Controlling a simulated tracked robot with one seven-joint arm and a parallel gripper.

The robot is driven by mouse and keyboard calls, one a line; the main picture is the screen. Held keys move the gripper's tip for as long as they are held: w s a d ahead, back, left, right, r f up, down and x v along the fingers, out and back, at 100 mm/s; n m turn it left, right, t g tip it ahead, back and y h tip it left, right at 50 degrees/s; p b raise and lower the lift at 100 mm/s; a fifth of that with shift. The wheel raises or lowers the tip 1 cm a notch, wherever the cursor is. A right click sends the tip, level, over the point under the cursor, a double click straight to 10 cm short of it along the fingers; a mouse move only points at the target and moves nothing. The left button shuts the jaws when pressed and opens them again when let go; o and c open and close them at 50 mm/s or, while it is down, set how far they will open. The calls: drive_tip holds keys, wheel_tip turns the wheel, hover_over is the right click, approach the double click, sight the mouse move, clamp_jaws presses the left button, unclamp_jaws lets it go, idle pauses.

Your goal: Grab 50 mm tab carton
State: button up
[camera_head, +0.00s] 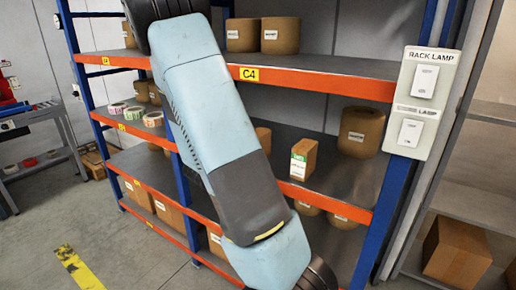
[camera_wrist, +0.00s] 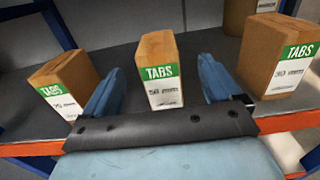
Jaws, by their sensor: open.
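The 50 mm tab carton (camera_wrist: 160,72) is a brown box with a green TABS band and a white label reading 50 mm. It stands upright on the grey shelf in the middle of the wrist view. My gripper (camera_wrist: 158,82) is open, with one blue finger on each side of this carton's front. The carton is between or just beyond the fingers; I cannot tell the exact depth, and no grip shows. In the head view my arm covers much of the rack, and my gripper is not seen there.
Another TABS carton (camera_wrist: 66,82) stands close on the left, its number hard to read. A TABS carton marked 30 mm (camera_wrist: 278,58) stands on the right. An orange shelf edge (camera_wrist: 290,122) runs in front. In the head view, a rack lamp panel (camera_head: 421,100) is on the right post.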

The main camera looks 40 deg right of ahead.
sight(259, 132)
drive_tip(key=x, duration=1)
drive_tip(key=shift+w+r, duration=0.1)
drive_tip(key=shift+w, duration=0.05)
drive_tip(key=c, duration=1.6)
